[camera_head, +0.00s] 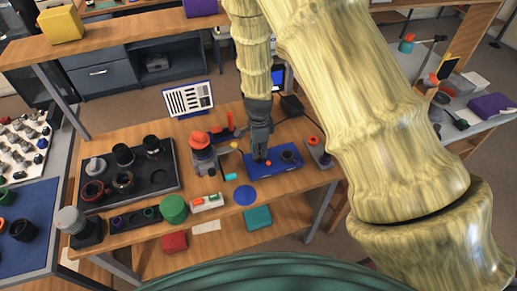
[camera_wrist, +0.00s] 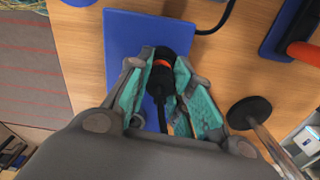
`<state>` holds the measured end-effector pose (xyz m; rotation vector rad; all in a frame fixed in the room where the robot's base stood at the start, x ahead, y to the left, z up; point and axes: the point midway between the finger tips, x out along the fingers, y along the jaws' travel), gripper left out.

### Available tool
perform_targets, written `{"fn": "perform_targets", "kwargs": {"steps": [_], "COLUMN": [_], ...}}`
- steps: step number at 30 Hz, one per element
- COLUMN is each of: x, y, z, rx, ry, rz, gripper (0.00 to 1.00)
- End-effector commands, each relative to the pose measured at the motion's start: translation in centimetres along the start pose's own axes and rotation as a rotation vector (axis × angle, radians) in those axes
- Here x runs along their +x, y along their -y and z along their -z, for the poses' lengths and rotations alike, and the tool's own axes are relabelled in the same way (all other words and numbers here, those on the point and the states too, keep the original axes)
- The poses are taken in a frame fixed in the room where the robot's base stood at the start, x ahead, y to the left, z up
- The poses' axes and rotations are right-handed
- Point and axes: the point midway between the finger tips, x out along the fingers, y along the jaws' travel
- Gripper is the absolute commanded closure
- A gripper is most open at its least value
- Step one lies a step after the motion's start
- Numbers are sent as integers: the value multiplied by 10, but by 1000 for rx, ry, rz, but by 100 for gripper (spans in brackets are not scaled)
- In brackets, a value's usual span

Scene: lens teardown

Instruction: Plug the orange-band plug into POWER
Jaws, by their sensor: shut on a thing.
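My gripper (camera_head: 259,150) is over the blue board (camera_head: 291,169) on the workbench, its fingers pointing down. In the wrist view its teal-padded fingers (camera_wrist: 164,75) are closed on a black plug with an orange band (camera_wrist: 162,63). The plug's dark end lies over the blue board (camera_wrist: 124,45), and a dark cable runs back between the fingers. Whether the plug touches the board or sits in a socket cannot be told. A dark round part (camera_head: 288,156) shows on the board, right of the gripper. No POWER label is legible.
A grey device with an orange top (camera_head: 202,150) stands left of the gripper. A black tray (camera_head: 150,181) with several dark parts lies further left. A loose blue disc (camera_head: 245,195) is at the front. A black cable (camera_wrist: 226,18) loops beyond the board. A dark knob (camera_wrist: 249,112) stands right.

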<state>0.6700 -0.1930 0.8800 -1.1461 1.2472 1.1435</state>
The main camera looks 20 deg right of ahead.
Motion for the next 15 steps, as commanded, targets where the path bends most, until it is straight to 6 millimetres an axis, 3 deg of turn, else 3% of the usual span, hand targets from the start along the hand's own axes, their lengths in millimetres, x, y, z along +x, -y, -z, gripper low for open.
{"fn": "perform_targets", "kwargs": {"steps": [12,13,15], "x": [4,4,4], "y": [-1,-1,-1], "z": [0,0,0], "rx": [0,0,0], "ry": [0,0,0], "rz": [-3,-3,-3], "gripper": [100,74,62]}}
